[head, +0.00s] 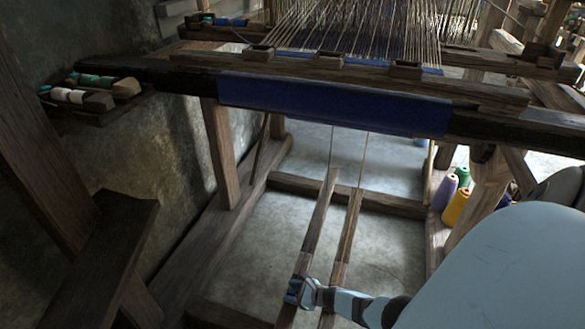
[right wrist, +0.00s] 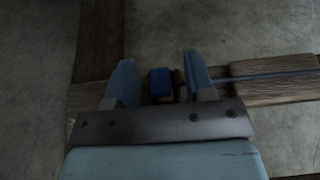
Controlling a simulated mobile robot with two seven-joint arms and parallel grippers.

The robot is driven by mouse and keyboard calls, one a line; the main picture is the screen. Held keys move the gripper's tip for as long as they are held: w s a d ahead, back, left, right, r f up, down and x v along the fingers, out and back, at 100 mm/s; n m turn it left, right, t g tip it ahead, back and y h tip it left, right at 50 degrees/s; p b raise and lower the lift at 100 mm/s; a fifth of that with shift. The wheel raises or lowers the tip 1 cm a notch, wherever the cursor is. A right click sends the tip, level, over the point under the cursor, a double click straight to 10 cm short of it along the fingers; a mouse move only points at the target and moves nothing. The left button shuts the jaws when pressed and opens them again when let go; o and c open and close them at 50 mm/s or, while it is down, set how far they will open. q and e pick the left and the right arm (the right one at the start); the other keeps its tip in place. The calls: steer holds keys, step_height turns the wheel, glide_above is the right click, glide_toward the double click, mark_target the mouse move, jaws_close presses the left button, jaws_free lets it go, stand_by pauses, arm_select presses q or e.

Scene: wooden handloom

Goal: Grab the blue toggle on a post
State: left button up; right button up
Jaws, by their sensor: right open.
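The blue toggle (right wrist: 160,85) shows in the right wrist view as a small blue block with a dark part at its right side. My right gripper (right wrist: 160,64) is open, with one finger on each side of the toggle. Gaps show between the toggle and both fingers, so it is not gripped. In the head view my right gripper (head: 297,291) is low in the middle, by the lower ends of two wooden bars. The toggle cannot be told apart from the fingers there. My left gripper is not in view.
The loom's front beam with blue cloth (head: 335,104) crosses above. Two long treadle bars (head: 346,235) run beside my right gripper. Purple and yellow spools (head: 456,207) stand at the right. A bobbin tray (head: 100,110) is at the left. Bare floor shows between the frame's beams.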

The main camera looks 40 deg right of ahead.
jaws_close()
steer(key=shift+r, duration=0.1)
